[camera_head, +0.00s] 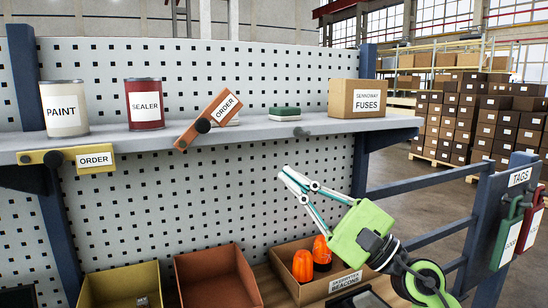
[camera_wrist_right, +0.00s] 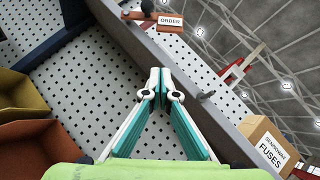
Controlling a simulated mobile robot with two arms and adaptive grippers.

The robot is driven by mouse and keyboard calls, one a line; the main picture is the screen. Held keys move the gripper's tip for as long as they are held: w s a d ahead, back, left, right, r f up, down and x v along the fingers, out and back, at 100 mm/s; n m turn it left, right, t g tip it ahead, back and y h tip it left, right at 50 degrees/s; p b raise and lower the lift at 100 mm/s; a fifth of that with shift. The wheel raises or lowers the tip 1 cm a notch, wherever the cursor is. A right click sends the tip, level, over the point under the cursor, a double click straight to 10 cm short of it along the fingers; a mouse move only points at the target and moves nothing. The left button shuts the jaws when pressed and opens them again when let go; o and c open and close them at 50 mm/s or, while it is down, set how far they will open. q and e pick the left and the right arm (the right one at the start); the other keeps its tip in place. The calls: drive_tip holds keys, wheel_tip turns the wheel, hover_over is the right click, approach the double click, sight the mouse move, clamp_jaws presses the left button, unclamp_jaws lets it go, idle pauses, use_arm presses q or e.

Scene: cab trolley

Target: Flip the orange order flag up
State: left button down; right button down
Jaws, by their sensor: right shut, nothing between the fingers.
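The orange order flag (camera_head: 222,107) is on the front edge of the shelf, tilted, with its labelled end up to the right and its dark pivot knob (camera_head: 203,126) near its lower end. It also shows at the top of the right wrist view (camera_wrist_right: 172,20). My right gripper (camera_head: 283,171) is shut and empty, below the shelf edge and to the right of the flag, apart from it. Its closed fingertips show in the right wrist view (camera_wrist_right: 160,73). My left gripper is not in view.
A yellow order flag (camera_head: 65,157) lies level on the shelf edge at left. The shelf (camera_head: 245,130) holds a paint can (camera_head: 64,110), a red sealer can (camera_head: 145,105), a green pad (camera_head: 285,112) and a fuses box (camera_head: 357,98). Bins and a beacons box (camera_head: 322,287) stand below.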

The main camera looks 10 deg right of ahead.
drive_tip(key=p+x, duration=0.5)
drive_tip(key=x, duration=0.4)
drive_tip(key=shift+a+r, duration=0.15)
drive_tip(key=shift+r, duration=0.2)
drive_tip(key=shift+s+a+r+p, duration=0.45)
drive_tip(key=shift+a+r+p, duration=0.2)
drive_tip(key=shift+p, duration=0.25)
drive_tip(key=shift+s+a+r+p, duration=0.3)
drive_tip(key=shift+r+p, duration=0.1)
drive_tip(key=shift+p, duration=0.1)
drive_tip(key=shift+w+a, duration=0.15)
drive_tip(key=shift+r, duration=0.1)
drive_tip(key=shift+r+n+g, duration=0.2)
drive_tip(key=shift+n+g, duration=0.2)
